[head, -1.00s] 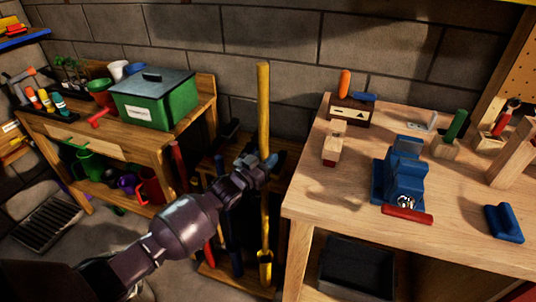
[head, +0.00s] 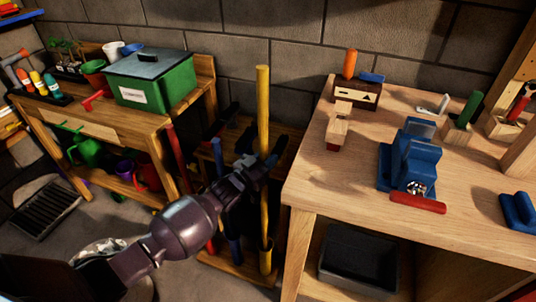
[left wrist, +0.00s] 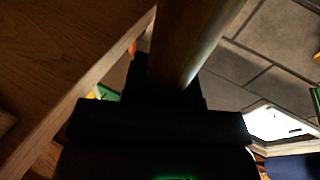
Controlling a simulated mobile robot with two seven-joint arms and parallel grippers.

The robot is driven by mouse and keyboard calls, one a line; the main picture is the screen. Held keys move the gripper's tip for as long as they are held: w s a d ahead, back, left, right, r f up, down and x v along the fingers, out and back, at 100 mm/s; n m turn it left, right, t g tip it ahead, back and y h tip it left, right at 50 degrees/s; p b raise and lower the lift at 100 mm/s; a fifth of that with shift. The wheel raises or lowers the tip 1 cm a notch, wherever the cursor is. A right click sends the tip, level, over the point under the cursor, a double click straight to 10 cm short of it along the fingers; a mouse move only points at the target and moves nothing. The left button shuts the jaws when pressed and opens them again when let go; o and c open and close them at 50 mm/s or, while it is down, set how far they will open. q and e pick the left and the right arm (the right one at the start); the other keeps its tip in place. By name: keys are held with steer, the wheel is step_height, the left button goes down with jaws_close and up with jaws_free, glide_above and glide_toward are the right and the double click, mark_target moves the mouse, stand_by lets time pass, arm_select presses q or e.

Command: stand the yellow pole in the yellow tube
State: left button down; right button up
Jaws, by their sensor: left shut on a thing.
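The yellow pole (head: 263,105) stands upright in the head view, between the two benches. My left gripper (head: 264,172) is shut on it at about mid-height. The pole also passes through the jaws in the left wrist view (left wrist: 187,45). The yellow tube (head: 266,264) is on the low wooden rack directly below the pole. The pole's lower end meets the tube's mouth and appears to be inside it; how deep I cannot tell. My right gripper is not in view.
A red pole (head: 178,165) and a blue pole (head: 233,250) stand in the rack (head: 238,272) left of the yellow one. The right workbench (head: 300,195) is close to the pole's right. A green box (head: 150,85) sits on the left bench.

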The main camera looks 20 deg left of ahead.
arm_select(q)
step_height(320, 180, down, 12)
steer(key=b, duration=0.5)
steer(key=shift+b, duration=0.4)
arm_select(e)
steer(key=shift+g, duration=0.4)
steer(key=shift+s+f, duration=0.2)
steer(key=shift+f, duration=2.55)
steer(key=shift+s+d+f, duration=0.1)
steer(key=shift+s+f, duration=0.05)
